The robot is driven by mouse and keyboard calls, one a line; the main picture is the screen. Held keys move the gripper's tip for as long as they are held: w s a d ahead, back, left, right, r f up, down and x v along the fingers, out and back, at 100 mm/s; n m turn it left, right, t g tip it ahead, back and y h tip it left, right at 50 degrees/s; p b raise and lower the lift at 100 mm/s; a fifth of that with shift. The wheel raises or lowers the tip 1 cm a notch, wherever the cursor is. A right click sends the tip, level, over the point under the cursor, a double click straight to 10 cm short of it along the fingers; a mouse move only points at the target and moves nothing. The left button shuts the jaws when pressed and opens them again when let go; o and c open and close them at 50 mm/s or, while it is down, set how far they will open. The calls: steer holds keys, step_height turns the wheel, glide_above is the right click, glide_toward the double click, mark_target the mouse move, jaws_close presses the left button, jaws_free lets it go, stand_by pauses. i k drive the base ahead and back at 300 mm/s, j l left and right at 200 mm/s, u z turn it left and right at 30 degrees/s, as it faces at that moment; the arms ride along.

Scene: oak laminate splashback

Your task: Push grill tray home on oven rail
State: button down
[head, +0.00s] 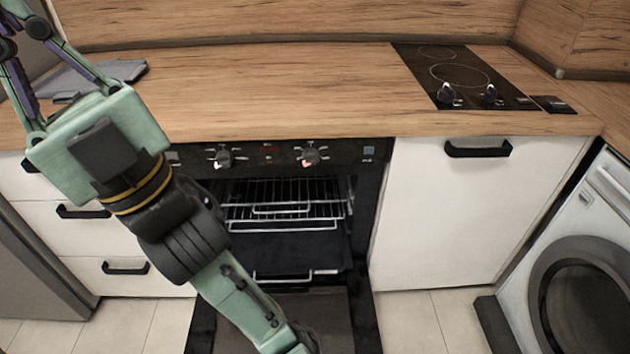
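The oven (270,155) is open, with its door (340,320) folded down. A wire grill tray (285,212) sits level inside, in the upper part of the cavity. A lower wire front bar (295,275) shows below it, in front of a dark surface. I cannot tell how far either protrudes. My arm crosses in front of the oven's left side and hides part of the cavity and door. My gripper (24,48) is at the upper left, well away from the grill tray and pointing away from it. Its fingertips are cut off by the frame edge, so its opening is unclear.
A grey cloth (122,70) lies on the wooden counter (270,90) near my gripper. A black hob (460,76) is at the right of the counter. White drawers (80,240) flank the oven's left, a white cabinet (470,215) its right. A washing machine (575,270) stands far right.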

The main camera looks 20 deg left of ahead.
mark_target(321, 251)
steer(key=u, duration=0.9)
steer(key=k+j, duration=0.25)
steer(key=k, duration=0.2)
